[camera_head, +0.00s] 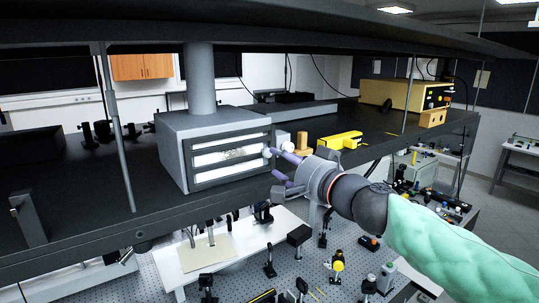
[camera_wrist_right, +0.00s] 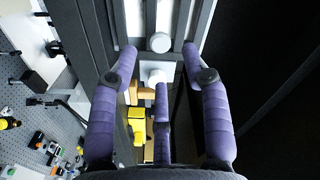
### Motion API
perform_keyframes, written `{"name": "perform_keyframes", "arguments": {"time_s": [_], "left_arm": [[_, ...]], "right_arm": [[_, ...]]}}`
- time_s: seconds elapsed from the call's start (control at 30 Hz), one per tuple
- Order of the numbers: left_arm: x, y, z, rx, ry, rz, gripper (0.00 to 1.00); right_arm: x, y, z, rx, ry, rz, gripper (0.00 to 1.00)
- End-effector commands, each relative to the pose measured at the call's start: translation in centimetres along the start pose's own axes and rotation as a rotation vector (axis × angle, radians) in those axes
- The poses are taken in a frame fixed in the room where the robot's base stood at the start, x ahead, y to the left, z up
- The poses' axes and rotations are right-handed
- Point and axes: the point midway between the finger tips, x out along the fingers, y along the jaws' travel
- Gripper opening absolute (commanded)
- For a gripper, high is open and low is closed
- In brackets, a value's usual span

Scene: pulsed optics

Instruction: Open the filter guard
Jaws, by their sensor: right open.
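The filter guard (camera_head: 231,155) is a dark frame with bright white slats on the front of a grey box (camera_head: 172,155), which stands on a dark shelf. It looks closed against the box. My right gripper (camera_head: 277,163) is at the guard's right edge, its purple fingers pointing left toward it. In the right wrist view, the gripper (camera_wrist_right: 160,63) is open, with its fingers spread around two pale knob-like parts, one round (camera_wrist_right: 160,42) and one blockier (camera_wrist_right: 155,76). I cannot tell whether any finger touches them. My left gripper is not in view.
A grey pipe (camera_head: 201,80) rises from the box. Yellow parts (camera_head: 340,140) and a yellow instrument (camera_head: 418,95) stand on the shelf (camera_head: 90,235) to the right. Below is an optical table (camera_head: 245,282) with several mounts. A thin post (camera_head: 118,130) stands left of the box.

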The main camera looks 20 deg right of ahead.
Motion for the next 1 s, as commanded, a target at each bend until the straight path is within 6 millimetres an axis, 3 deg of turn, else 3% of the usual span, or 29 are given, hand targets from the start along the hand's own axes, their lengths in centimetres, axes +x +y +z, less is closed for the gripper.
{"name": "perform_keyframes", "arguments": {"time_s": [0.1,0.33,0.8,0.97,1.0], "left_arm": [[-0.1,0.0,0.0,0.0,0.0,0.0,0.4],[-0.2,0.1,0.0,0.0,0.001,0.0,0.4],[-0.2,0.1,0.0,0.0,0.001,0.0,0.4],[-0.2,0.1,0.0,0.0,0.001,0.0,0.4],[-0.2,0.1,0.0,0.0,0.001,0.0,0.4]], "right_arm": [[2.1,0.0,0.1,0.001,-0.002,0.0,0.48],[4.8,0.0,0.0,0.0,-0.001,0.001,0.48],[5.7,0.0,0.0,0.0,0.0,0.001,0.48],[5.7,0.0,0.0,0.0,0.0,0.001,0.03],[5.7,0.0,0.0,0.0,0.0,0.001,0.0]]}}
